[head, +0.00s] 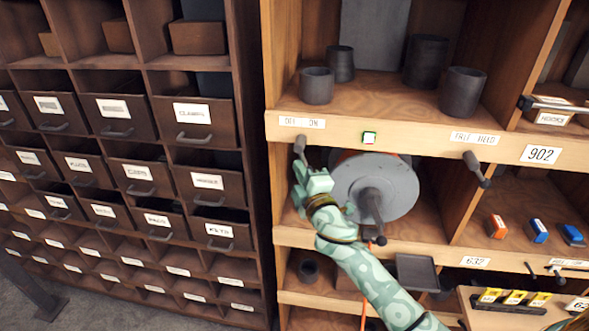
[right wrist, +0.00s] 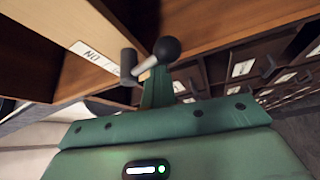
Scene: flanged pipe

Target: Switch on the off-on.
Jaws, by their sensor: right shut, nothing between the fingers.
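The off-on switch is a dark grey lever (head: 300,148) under the shelf-edge label "OFF ON" (head: 302,122). In the right wrist view its dark round knob, pale rod and cylindrical mount (right wrist: 128,66) show beside the upside-down label (right wrist: 94,57). My right gripper (head: 299,170) is shut and empty, just below the lever in the head view. In the right wrist view its green fingers (right wrist: 156,92) reach up by the rod and knob; I cannot tell whether they touch. My left gripper is not in view.
A grey reel (head: 385,185) stands in the bay behind my right arm. Another lever (head: 476,168) hangs under the right label. Dark pots (head: 317,86) stand above; drawers (head: 193,122) fill the left.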

